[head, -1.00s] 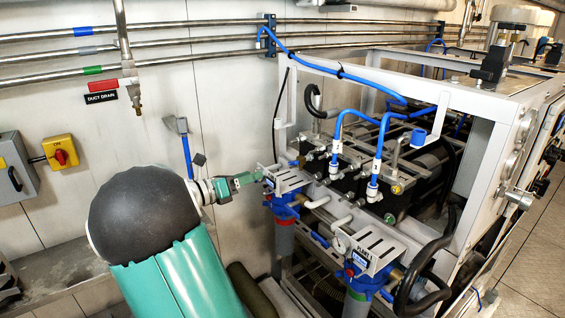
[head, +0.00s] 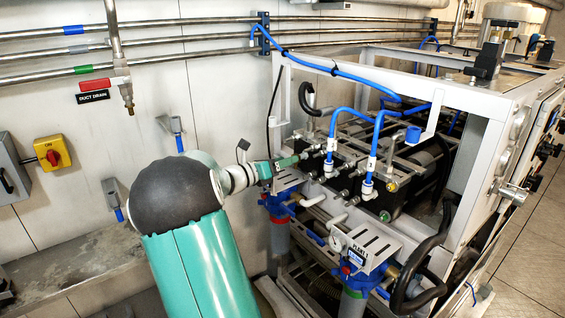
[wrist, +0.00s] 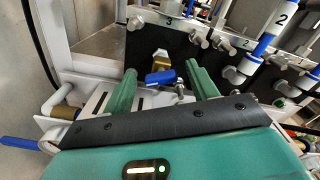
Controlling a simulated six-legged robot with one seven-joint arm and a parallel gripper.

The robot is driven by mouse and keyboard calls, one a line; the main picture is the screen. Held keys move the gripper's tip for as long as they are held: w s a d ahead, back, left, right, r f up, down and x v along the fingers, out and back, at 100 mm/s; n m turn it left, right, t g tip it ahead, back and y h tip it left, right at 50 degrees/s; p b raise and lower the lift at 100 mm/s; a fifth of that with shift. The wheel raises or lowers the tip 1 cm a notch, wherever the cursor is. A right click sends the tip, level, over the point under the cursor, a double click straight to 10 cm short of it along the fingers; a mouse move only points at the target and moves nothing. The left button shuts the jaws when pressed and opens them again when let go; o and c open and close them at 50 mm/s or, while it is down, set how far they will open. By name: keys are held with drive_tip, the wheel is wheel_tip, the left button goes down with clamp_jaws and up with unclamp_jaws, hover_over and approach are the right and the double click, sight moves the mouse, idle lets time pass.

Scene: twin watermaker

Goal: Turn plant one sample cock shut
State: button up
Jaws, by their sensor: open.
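A small cock with a brass body and a blue handle (wrist: 160,77) shows in the wrist view, in front of a black block on the machine. I take it for the sample cock; no label on it is readable. Its handle lies nearly level across the picture. My gripper (wrist: 161,68) is open, with one green finger on each side of the handle. I cannot tell how deep the handle sits between the fingers, and no contact shows. In the head view my gripper (head: 285,162) reaches the machine's left end, and the cock is hidden there.
The white frame (head: 470,180) surrounds the machine. Blue hoses (head: 338,130) rise from its fittings, close to the right of my gripper. A slotted bracket (wrist: 95,103) lies below the fingers. Blue-topped filter housings (head: 278,208) stand below. Another blue lever (wrist: 18,143) is at left.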

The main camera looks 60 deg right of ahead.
drive_tip(key=c, duration=1)
drive_tip(key=m, duration=0.5)
drive_tip(key=shift+s, duration=0.1)
drive_tip(key=o, duration=1)
drive_tip(key=v, duration=1.4)
drive_tip(key=shift+d, duration=0.1)
